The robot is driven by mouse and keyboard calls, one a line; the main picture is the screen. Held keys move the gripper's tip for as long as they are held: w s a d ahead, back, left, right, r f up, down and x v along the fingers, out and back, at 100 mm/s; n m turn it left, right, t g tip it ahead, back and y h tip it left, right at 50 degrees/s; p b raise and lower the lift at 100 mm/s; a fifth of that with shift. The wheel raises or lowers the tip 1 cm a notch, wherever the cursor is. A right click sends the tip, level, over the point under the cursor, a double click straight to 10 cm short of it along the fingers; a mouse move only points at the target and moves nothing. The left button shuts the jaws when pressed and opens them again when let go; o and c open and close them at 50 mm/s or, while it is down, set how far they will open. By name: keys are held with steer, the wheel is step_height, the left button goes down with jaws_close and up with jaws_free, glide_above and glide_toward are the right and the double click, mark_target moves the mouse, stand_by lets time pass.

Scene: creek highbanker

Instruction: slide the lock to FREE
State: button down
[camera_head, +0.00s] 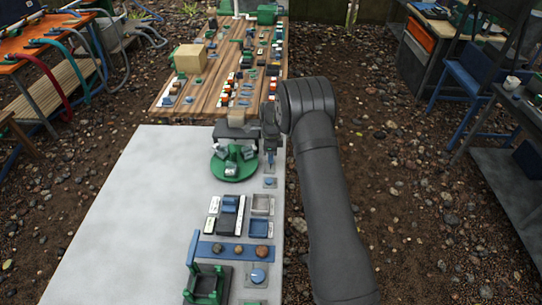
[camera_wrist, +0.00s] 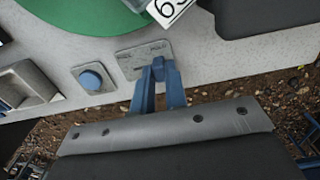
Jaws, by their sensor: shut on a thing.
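The lock is a small grey plate (camera_wrist: 130,62) with faint lettering at its two ends, seen in the wrist view; the right word looks like HOLD, the left one is hard to read. Its blue slider knob (camera_wrist: 158,64) is at the right end, under the right word. My gripper (camera_wrist: 160,80) has its blue fingers shut on this knob. In the head view my gripper (camera_head: 270,153) reaches down at the right edge of the pale table, beside the green turntable (camera_head: 232,174). The lock is mostly hidden there.
A round blue button (camera_wrist: 91,80) on a grey plate is left of the lock in the wrist view. The green turntable carries several small blocks and a numbered white tag (camera_wrist: 172,8). A wooden table (camera_head: 215,100) with many small parts stands behind. The pale table's left side (camera_head: 130,220) is bare.

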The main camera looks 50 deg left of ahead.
steer(key=shift+s+d, duration=1.2)
steer(key=shift+s, duration=0.05)
steer(key=c, duration=1.5)
jaws_free()
step_height(320, 180, up, 7)
